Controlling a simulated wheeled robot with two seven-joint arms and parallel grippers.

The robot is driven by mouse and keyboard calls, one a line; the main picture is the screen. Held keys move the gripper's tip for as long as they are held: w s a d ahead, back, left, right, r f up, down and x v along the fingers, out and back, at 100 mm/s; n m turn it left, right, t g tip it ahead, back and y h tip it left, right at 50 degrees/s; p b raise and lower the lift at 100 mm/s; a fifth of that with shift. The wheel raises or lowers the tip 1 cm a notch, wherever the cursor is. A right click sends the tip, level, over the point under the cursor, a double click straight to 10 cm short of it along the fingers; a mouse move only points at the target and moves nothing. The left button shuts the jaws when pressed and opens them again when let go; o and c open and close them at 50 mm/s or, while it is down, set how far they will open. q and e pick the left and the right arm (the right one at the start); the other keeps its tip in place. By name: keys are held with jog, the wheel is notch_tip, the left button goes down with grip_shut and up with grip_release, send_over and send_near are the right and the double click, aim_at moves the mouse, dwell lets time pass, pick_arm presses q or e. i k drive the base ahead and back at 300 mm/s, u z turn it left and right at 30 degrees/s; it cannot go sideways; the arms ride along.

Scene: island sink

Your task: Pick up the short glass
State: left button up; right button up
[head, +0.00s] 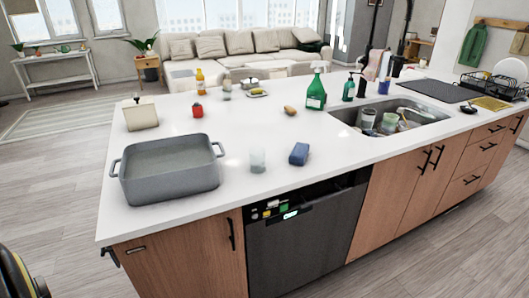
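A short clear glass (257,161) stands upright on the white island counter (215,225), near its front edge. It looks empty, though it is small and pale against the white top. It is between a grey two-handled pot (168,180) on its left and a blue sponge (299,154) on its right, apart from both. Neither of my grippers is in the head view.
A sink (395,115) holding dishes is set in the counter's right half. A green spray bottle (316,90), a yellow bottle (200,80) and a potato-like item (290,110) stand or lie farther back. The counter just behind the glass is clear. A dishwasher (305,235) is below.

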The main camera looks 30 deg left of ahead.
aim_at(257, 160)
jog(key=u, duration=0.8)
jog(key=i, duration=1.05)
jog(key=u, duration=1.1)
